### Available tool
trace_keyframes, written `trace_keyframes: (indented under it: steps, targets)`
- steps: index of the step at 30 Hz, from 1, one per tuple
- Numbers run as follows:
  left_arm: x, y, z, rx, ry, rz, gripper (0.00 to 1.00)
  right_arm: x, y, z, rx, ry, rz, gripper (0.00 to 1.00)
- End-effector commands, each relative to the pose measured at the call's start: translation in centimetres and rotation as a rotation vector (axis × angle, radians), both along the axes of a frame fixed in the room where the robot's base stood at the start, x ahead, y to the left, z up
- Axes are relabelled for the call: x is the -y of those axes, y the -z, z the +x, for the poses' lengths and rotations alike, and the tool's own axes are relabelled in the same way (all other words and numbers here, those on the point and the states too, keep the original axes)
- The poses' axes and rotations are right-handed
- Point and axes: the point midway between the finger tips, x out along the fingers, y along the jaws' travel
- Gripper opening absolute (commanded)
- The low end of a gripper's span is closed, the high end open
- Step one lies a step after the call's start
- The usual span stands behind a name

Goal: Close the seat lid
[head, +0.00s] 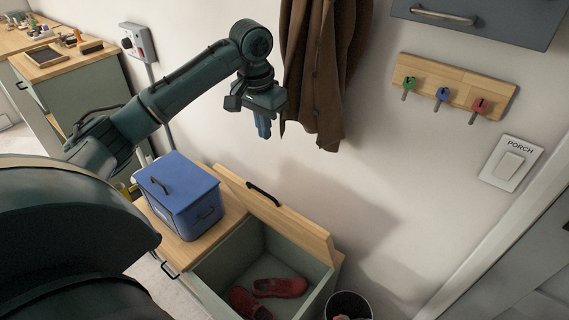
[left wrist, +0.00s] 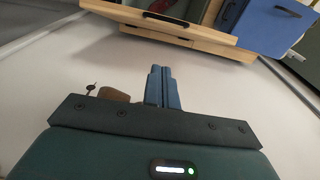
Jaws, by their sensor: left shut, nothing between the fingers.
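The wooden seat lid (head: 284,219) stands raised, leaning at the wall side of the bench box, with a dark handle (head: 263,193) on it. The open compartment (head: 232,251) below it holds red shoes (head: 279,287). My left gripper (head: 264,131) is shut and empty, pointing down above the lid, clear of it, in front of the wall near the brown coat. In the left wrist view its blue fingers (left wrist: 162,88) are together, and the lid (left wrist: 180,36) with its handle shows beyond them, apart from the fingertips. My right gripper is not in view.
A blue box (head: 180,195) with a handle sits on the closed bench part left of the opening. A brown coat (head: 327,70) hangs beside my left gripper. A bin (head: 348,304) stands right of the bench. A key rack (head: 455,86) and porch switch (head: 511,163) are on the wall.

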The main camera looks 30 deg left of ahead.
Motion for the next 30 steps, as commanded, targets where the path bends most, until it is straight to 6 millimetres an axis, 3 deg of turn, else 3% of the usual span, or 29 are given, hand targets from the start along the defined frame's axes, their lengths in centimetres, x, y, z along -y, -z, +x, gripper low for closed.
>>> trace_keyframes:
  steps: [4, 8, 24, 30]
  targets:
    - [-0.1, 0.7, 0.0, -0.008, -0.003, 0.000, 0.00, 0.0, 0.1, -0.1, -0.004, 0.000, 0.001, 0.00]
    - [-0.1, 2.7, 0.1, -0.010, -0.002, 0.001, 0.00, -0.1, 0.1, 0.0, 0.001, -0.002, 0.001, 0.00]
    - [0.1, 14.5, 1.3, -0.007, -0.001, -0.001, 0.00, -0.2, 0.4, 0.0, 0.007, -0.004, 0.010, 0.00]
    - [0.1, 17.9, 1.7, -0.005, -0.002, 0.000, 0.00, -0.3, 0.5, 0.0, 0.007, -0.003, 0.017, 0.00]
